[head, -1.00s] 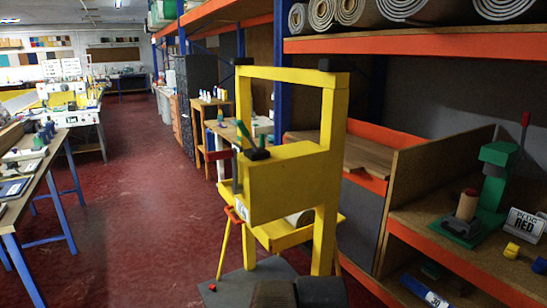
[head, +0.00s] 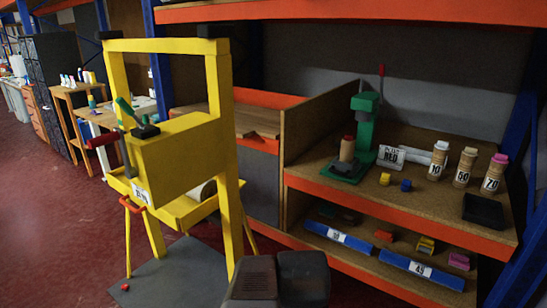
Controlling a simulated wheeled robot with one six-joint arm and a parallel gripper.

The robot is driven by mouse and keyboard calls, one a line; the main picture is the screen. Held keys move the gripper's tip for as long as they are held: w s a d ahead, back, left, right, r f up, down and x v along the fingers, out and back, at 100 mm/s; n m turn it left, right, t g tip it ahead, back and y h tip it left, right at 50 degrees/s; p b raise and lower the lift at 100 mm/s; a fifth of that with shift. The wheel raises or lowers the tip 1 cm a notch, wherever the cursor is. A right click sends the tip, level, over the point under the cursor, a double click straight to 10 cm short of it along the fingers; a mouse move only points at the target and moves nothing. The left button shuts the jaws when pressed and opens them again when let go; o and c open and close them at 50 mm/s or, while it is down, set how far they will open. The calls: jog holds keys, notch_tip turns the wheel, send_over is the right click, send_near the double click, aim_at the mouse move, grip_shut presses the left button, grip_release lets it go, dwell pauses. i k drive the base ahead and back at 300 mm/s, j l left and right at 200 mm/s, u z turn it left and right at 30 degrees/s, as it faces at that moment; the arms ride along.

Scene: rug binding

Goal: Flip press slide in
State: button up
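I cannot tell from the pictures which part is the press slide. A green press (head: 365,128) with an upright red-tipped lever (head: 381,72) stands on the upper shelf at right. A brown spool with a reddish top (head: 347,149) stands at its base. Two dark blocks at the bottom centre appear to be my gripper (head: 277,272). It is apart from the press; its fingertips are not clearly visible.
The shelf (head: 430,215) also holds a lettered sign (head: 391,156), labelled bottles (head: 464,166), a black tray (head: 484,211) and small yellow and blue blocks. Red floor (head: 50,220) is open at left.

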aim_at(344, 169)
jog(key=z, duration=0.75)
jog(key=i+u, duration=0.3)
jog(key=i, duration=0.25)
jog(key=i+l+u, duration=0.3)
jog(key=i, duration=0.25)
